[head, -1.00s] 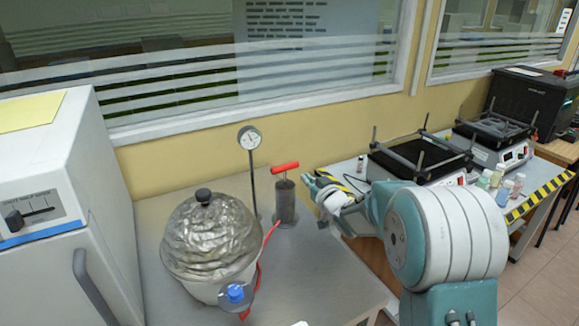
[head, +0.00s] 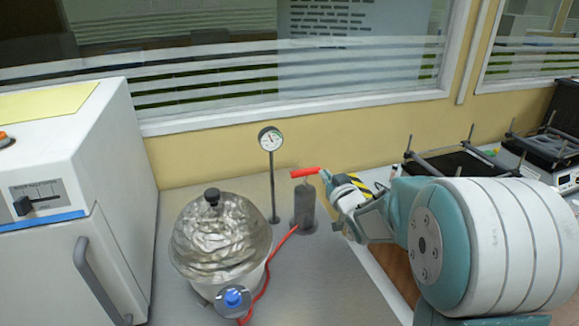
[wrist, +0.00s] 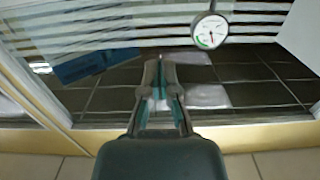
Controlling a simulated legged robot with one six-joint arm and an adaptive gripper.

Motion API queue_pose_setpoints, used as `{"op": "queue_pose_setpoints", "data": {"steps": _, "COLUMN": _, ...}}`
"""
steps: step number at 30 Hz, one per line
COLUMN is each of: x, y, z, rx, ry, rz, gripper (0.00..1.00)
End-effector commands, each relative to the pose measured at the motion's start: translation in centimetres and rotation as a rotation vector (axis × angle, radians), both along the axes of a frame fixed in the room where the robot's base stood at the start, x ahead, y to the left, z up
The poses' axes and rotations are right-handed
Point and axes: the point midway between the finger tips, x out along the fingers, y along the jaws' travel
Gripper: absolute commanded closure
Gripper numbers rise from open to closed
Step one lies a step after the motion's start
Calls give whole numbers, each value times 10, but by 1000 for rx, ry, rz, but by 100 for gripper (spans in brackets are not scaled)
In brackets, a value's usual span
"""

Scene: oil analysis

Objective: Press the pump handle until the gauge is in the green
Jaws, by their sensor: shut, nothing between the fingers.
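The pump (head: 304,207) is a grey upright cylinder on the bench with a red bar handle (head: 304,172) across its top. The round white gauge (head: 270,138) stands on a thin post left of the pump. Its dial also shows in the wrist view (wrist: 209,32) with a green sector; the needle is too small to read surely. My gripper (head: 325,176) is shut and empty, at the right end of the handle; I cannot tell whether it touches. In the wrist view the closed fingers (wrist: 161,64) point away, and the handle is not visible.
A silvery foil-covered vessel (head: 220,240) with a black knob and blue-capped fitting stands front left of the pump. A red hose (head: 268,277) joins them. A white cabinet (head: 75,200) stands at left. The window wall is close behind. Hotplates (head: 460,165) stand at right.

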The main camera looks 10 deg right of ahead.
Motion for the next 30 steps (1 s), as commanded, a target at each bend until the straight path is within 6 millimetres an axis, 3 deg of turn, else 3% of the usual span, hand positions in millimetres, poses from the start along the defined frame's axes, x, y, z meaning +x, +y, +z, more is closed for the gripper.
{"op": "queue_pose_setpoints", "data": {"steps": 14, "x": 4, "y": -5, "z": 0, "rx": 4, "ry": 1, "rz": -6, "gripper": 100}}
{"op": "queue_pose_setpoints", "data": {"steps": 30, "x": 95, "y": 15, "z": -6, "rx": 2, "ry": 1, "rz": -5, "gripper": 100}}
